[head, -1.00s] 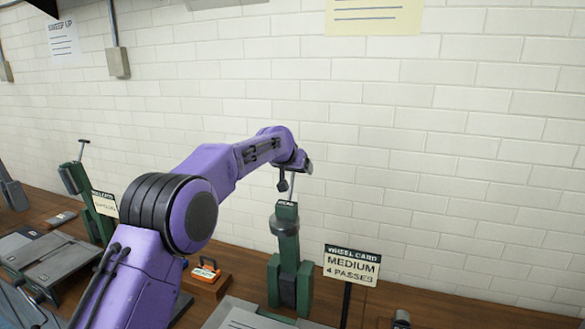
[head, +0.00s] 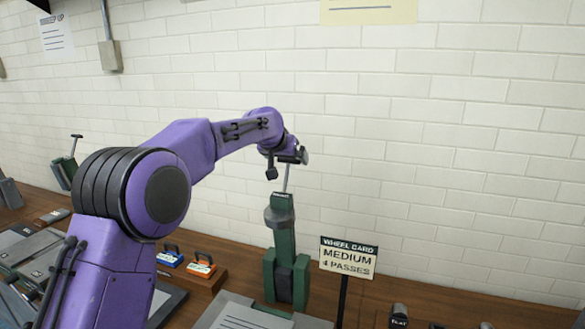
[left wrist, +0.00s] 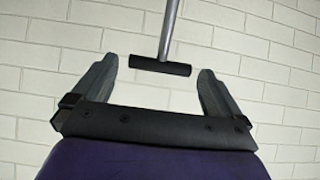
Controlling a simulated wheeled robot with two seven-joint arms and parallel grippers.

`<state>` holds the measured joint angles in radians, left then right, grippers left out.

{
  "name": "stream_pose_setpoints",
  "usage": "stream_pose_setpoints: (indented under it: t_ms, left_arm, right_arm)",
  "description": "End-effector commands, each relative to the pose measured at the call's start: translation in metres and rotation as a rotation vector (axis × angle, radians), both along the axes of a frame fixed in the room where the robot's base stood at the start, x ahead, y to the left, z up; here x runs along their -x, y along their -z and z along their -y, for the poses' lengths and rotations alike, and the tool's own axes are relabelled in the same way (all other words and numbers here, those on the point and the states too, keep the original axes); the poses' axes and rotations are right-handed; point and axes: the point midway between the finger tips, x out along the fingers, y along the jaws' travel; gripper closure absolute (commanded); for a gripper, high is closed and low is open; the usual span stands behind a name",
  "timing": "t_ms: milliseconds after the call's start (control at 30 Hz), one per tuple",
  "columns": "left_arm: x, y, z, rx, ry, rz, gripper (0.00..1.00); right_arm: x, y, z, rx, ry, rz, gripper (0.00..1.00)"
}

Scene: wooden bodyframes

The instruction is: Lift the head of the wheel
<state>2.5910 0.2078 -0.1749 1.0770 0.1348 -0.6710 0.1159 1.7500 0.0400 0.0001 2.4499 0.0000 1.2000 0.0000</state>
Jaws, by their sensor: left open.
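A green machine (head: 284,245) with a grey collar stands on the bench, left of a card reading "WHEEL CARD MEDIUM 4 PASSES" (head: 347,257). A thin metal rod (head: 286,178) rises from its top. My left gripper (head: 287,163) is at the rod's upper end. In the left wrist view, my left gripper (left wrist: 158,70) is open, with the rod's dark crossbar handle (left wrist: 160,66) showing between its fingers. A gap shows on each side of the handle. My right gripper is not in view.
Blue (head: 169,256) and orange (head: 201,265) handled items sit left of the machine. Dark blocks (head: 398,316) stand at the lower right. A white brick wall (head: 430,130) is behind. Another lever-topped green machine (head: 65,170) stands far left.

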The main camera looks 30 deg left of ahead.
Motion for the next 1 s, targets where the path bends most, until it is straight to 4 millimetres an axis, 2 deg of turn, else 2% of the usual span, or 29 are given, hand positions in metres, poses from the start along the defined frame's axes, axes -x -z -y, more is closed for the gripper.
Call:
stream_pose_setpoints:
  t_ms: [33,200,300,1000]
  left_arm:
    - [0.010,-0.003,0.003,-0.001,0.001,0.005,0.00]
    - [0.035,-0.025,0.012,0.000,0.004,-0.001,0.00]
    - [0.042,-0.032,0.015,0.002,0.004,-0.003,0.00]
    - [0.045,-0.036,0.013,0.001,0.002,-0.003,0.00]
  right_arm:
    - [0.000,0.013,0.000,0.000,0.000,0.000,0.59]
    - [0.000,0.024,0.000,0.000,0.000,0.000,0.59]
    - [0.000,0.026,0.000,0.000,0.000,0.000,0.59]
    - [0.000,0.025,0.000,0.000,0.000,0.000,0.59]
